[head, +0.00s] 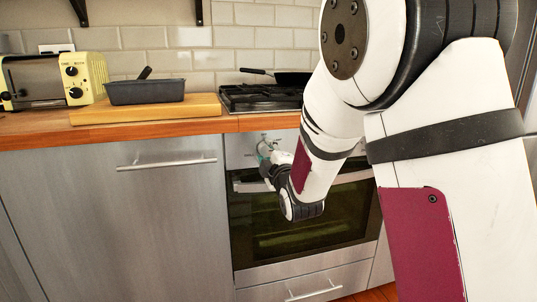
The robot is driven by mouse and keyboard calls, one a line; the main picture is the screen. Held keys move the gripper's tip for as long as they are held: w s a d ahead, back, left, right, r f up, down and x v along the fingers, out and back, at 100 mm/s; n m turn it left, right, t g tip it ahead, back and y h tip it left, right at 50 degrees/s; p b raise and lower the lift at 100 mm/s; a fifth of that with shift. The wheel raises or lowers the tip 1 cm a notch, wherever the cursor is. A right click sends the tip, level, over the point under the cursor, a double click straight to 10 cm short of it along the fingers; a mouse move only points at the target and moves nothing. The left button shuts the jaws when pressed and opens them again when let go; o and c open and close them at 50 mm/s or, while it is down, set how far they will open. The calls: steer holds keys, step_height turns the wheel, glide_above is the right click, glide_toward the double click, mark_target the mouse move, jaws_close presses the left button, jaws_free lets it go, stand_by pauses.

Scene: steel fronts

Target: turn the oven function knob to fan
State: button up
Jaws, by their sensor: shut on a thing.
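The built-in oven (325,213) stands under the counter, with a dark glass door and a steel control panel (240,148) above it. My gripper (265,150) is at the left part of that panel, at its front face. It is shut on the oven function knob, which is largely hidden by the fingers. The knob's pointer and the fan mark cannot be made out from here. My arm comes down from the upper right and hides the right part of the panel.
A hob (250,99) with a dark pan (290,78) sits above the oven. A dark loaf tin (147,92) stands on a wooden board (200,107), beside a yellow toaster (75,75). The steel cabinet door (120,220) has a bar handle (165,163). A drawer handle (314,292) sits below the oven.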

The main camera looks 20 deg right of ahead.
steer(key=m, duration=0.5)
steer(key=shift+f, duration=0.1)
steer(key=shift+m, duration=0.3)
steer(key=shift+h, duration=0.3)
steer(key=o, duration=1.2)
steer(key=shift+c, duration=0.2)
steer(key=s, duration=0.7)
steer(key=shift+s, duration=0.3)
steer(key=shift+f, duration=0.1)
